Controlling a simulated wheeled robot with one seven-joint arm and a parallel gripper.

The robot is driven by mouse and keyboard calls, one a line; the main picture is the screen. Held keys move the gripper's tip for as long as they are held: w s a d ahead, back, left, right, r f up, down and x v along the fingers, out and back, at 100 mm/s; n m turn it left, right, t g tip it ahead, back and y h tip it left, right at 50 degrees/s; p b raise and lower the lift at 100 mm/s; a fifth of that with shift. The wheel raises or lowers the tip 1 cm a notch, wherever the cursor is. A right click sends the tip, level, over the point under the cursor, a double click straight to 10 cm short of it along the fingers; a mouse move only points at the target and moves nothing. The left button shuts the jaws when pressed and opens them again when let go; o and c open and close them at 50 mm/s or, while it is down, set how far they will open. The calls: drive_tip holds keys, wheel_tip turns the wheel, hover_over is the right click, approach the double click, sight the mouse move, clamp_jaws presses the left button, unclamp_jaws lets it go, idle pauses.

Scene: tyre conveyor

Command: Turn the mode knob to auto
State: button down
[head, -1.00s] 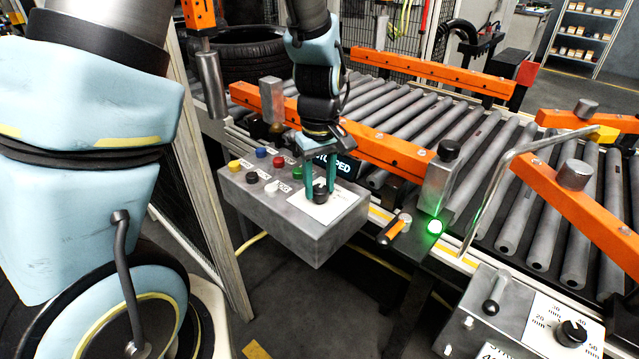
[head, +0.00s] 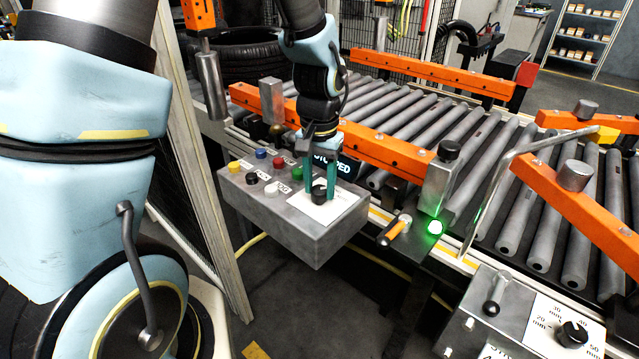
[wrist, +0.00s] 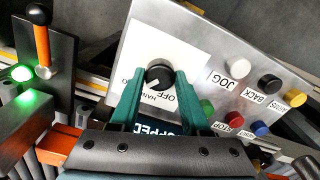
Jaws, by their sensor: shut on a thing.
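The mode knob (head: 319,194) is a black round knob on a white label plate at the right part of the grey control box (head: 318,243). In the wrist view the knob (wrist: 159,75) shows a white pointer line aimed toward the lower left, and the words OFF and part of MAN show beside it. Any AUTO mark is hidden or unreadable. My gripper (head: 320,190) points down over the plate, its two green fingers on either side of the knob and shut on it. In the wrist view my gripper (wrist: 158,84) has its fingertips at the knob's sides.
Several coloured push buttons, including a red one (head: 279,162), stand left of the knob. A display reading STOPPED (head: 335,165) is behind it. An orange-handled lever (head: 395,230) and a lit green lamp (head: 435,228) are to the right. Orange rails (head: 383,147) border the roller conveyor.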

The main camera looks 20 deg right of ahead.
sight(319, 189)
drive_tip(key=shift+m, duration=0.6)
drive_tip(key=shift+c, duration=1.8)
unclamp_jaws()
drive_tip(key=shift+r, duration=0.1)
wheel_tip(319, 189, up, 11)
drive_tip(key=b, duration=0.1)
drive_tip(key=shift+f+b, duration=0.2)
drive_tip(key=shift+b, duration=0.2)
